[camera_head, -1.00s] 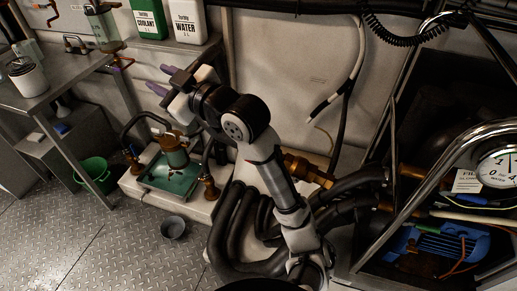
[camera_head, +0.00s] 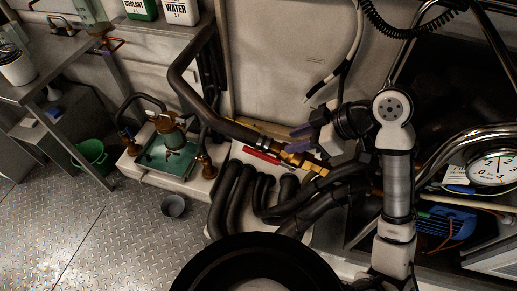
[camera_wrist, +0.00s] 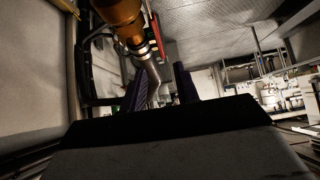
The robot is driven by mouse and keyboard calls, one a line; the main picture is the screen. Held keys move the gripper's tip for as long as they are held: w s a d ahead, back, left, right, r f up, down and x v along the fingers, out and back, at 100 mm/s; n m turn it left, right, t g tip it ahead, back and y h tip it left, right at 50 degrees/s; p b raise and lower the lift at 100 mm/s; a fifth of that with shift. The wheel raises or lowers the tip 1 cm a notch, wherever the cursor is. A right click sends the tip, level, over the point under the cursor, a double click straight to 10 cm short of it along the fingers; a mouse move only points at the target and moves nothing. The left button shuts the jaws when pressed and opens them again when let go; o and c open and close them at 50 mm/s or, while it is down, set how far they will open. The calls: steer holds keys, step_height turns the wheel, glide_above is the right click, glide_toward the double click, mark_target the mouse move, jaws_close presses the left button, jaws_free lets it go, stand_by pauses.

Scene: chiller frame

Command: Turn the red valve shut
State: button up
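The red valve handle (camera_head: 262,155) is a flat red lever by the brass valve body (camera_head: 291,159), lying roughly along the thick dark pipe in the head view. In the wrist view the brass body (camera_wrist: 121,18) is large at the top, and a strip of red handle (camera_wrist: 157,32) shows beside it. My gripper (camera_head: 297,140) is just above and beside the brass body, its purple fingers spread. In the wrist view my gripper (camera_wrist: 161,85) is open, with nothing clearly held between the fingers. I cannot tell whether a finger touches the valve.
Thick black hoses (camera_head: 240,195) curve below the valve. A green-topped pump unit (camera_head: 168,158) stands to the left. A pressure gauge (camera_head: 492,168) and blue motor (camera_head: 447,222) sit in the frame at right. Open metal floor (camera_head: 100,235) lies at lower left.

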mark_target(259, 152)
steer(key=b+x, duration=0.4)
steer(key=x, duration=0.8)
steer(key=shift+w+a+f, duration=0.1)
steer(key=shift+a+f, duration=0.15)
steer(key=shift+a, duration=0.05)
steer(key=shift+c, duration=0.3)
jaws_close()
